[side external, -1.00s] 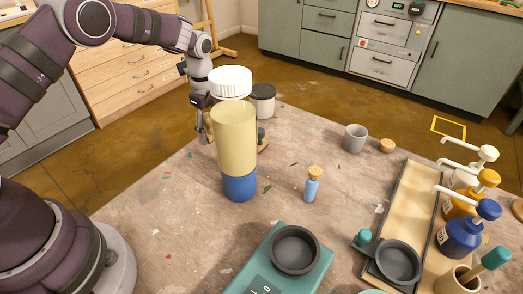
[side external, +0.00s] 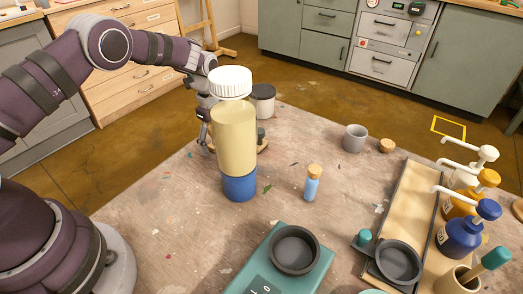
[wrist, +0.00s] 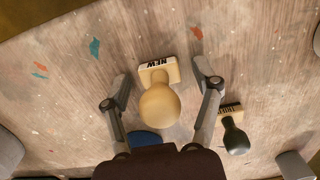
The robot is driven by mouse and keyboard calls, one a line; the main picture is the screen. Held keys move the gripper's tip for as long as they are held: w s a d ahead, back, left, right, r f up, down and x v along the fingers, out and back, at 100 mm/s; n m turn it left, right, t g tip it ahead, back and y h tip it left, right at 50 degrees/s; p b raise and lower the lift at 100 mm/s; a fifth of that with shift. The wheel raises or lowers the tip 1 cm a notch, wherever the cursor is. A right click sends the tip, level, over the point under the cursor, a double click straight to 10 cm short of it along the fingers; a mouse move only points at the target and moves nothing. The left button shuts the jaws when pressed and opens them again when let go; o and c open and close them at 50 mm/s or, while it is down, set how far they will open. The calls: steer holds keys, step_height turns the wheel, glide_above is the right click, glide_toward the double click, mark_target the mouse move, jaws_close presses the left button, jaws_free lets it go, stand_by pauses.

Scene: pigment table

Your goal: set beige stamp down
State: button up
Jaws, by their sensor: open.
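The beige stamp (wrist: 159,103) has a round wooden knob and a light block base marked "NEW". In the wrist view it is upper middle, between the two fingers of my gripper (wrist: 163,80). The fingers are spread, with a gap on each side of the stamp. The base looks to be at the tabletop, though its contact is hard to see from above.
A dark-knobbed stamp (wrist: 235,135) stands close to the right finger. The tall bottle (side external: 235,140) with white lid and blue base stands in front of my gripper. A small corked vial (side external: 313,183), grey cup (side external: 355,138) and teal scale (side external: 270,265) are farther right.

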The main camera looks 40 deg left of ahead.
step_height(320, 180, up, 12)
steer(key=shift+r, duration=0.1)
steer(key=s+d+r+n+t, duration=0.2)
steer(key=s+r+n, duration=0.45)
steer(key=r, duration=0.25)
steer(key=s+d+n+t, duration=0.2)
steer(key=s+n+t, duration=0.1)
steer(key=s+n, duration=0.8)
steer(key=shift+s+f+t, duration=0.2)
steer(key=shift+s+t, duration=0.1)
steer(key=shift+s, duration=0.2)
